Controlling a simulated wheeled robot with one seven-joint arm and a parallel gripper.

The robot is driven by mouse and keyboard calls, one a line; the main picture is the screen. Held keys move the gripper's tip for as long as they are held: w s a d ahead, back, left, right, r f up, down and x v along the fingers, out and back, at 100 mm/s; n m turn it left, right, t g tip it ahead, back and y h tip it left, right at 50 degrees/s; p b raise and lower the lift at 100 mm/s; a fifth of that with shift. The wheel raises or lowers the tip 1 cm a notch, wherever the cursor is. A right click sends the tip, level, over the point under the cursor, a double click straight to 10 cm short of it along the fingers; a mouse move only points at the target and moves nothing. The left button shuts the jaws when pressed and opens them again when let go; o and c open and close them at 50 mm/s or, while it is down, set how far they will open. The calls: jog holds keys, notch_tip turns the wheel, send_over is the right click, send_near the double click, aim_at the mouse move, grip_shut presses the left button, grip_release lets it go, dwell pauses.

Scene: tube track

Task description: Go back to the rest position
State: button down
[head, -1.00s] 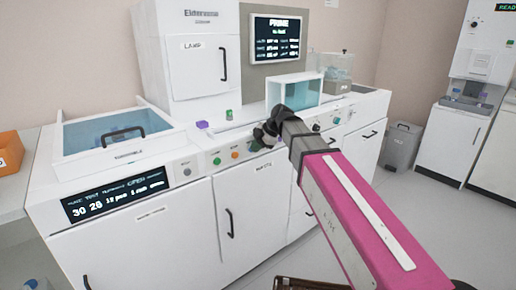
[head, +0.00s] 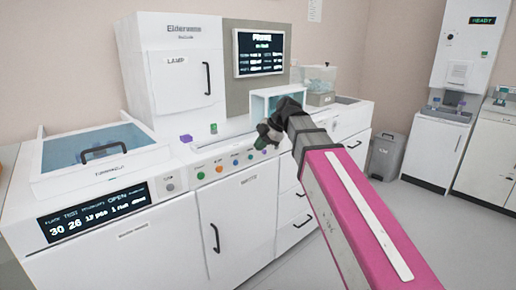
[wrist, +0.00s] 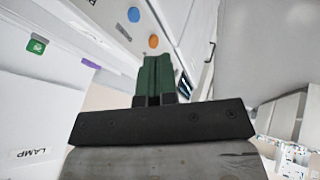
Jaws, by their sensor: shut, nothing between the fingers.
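My gripper (wrist: 158,78) is shut and empty in the wrist view, its two green fingers pressed together. In the head view my gripper (head: 265,136) is a small dark shape at the far end of my pink arm, in front of the white machine's button panel. Its fingers are too small there to make out. The white machine (head: 140,235) fills the left and middle of the head view.
A clear-sided tank (head: 95,145) with a black handle is at the left. A purple piece (head: 186,138) and a green piece (head: 214,128) sit on the machine's ledge. A grey bin (head: 388,155) stands at the right. The floor (head: 440,225) at the right is clear.

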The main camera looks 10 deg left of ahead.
jog(key=shift+f, duration=0.1)
dwell(0.3)
jog(key=s+d+f+m+h, duration=0.2)
jog(key=s+d+f+m, duration=0.1)
jog(key=d+f+m, duration=0.5)
jog(key=s+d+f+m+h, duration=0.2)
jog(key=d+f+m, duration=0.7)
jog(key=f, duration=0.7)
jog(key=s+d+f+m+h, duration=0.3)
jog(key=d+f+m, duration=0.6)
jog(key=d+f, duration=0.3)
jog(key=shift+s+d+f, duration=0.35)
jog(key=shift+s+d, duration=0.15)
jog(key=shift+d, duration=0.35)
